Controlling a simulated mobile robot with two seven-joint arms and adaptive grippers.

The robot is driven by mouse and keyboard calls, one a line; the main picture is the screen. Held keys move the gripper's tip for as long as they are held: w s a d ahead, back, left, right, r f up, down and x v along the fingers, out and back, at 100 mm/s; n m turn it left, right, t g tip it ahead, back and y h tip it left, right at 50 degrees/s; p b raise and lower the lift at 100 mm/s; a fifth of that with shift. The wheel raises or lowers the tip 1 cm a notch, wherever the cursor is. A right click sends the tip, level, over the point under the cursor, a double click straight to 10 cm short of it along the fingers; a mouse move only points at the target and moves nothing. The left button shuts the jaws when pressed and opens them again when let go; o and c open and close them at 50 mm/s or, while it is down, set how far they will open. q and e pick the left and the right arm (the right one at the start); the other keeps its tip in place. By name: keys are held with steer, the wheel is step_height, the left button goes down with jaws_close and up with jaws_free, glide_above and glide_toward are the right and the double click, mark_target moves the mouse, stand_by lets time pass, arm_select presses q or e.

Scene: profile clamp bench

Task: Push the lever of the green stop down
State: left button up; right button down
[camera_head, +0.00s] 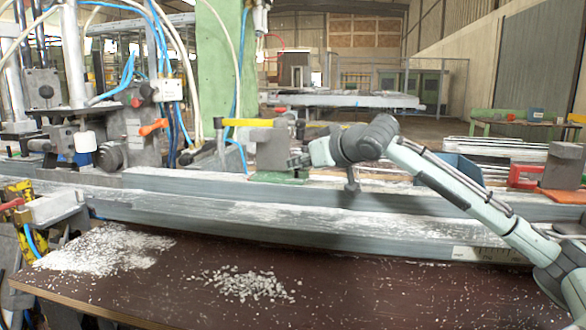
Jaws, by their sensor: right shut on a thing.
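The green stop (279,177) sits on the long grey profile rail in the middle of the head view, with a grey block (272,148) on its green base. A yellow lever-like bar (250,122) lies about level at the top left of the block; its joint to the stop is not clear. My right gripper (300,160) comes in from the right and is shut at the right side of the stop. Its fingertips are small and partly lost against the block, so the exact part held is unclear. My left gripper is not in view.
The grey rail (300,222) runs across the brown bench top (350,290), which carries piles of pale chips (245,283). Clamp machinery with an orange handle (153,127) stands at left.

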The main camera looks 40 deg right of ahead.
steer(key=shift+s+d+r, duration=0.1)
steer(key=shift+d, duration=0.1)
steer(key=c, duration=1.3)
jaws_free()
steer(key=shift+a, duration=0.1)
steer(key=shift+s, duration=0.15)
steer(key=shift+v, duration=3.65)
